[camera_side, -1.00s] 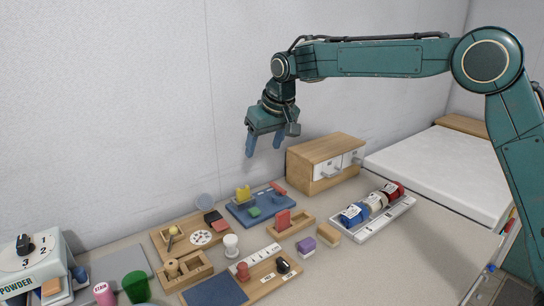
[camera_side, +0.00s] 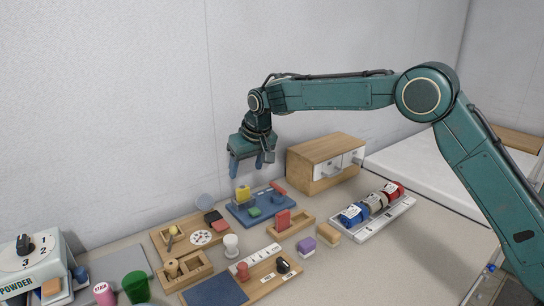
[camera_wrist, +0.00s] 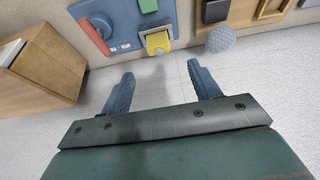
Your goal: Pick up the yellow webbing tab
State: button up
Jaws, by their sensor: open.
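The yellow webbing tab (camera_side: 243,192) stands at the back left edge of the blue board (camera_side: 238,213). In the wrist view the yellow tab (camera_wrist: 157,41) shows at the board's near edge, beside a metal-looking bracket. My gripper (camera_side: 247,173) is open and empty, hanging with its fingers downward a little above the tab. In the wrist view my gripper (camera_wrist: 161,73) has its two blue fingers spread wide, and the tab lies beyond the fingertips, between their lines. Nothing hides the tab in the wrist view.
A wooden drawer cabinet (camera_side: 322,163) stands right of the board. The board also holds a green block (camera_side: 254,212) and a red piece (camera_side: 278,188). The wall is close behind.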

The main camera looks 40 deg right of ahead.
aim_at(242, 187)
jog(key=shift+x, duration=2.1)
jog(key=shift+x, duration=2.6)
jog(key=shift+d, duration=0.1)
jog(key=shift+c, duration=0.4)
jog(key=c, duration=1)
jog(key=shift+r, duration=0.2)
jog(key=shift+c, duration=0.2)
jog(key=shift+r, duration=4.9)
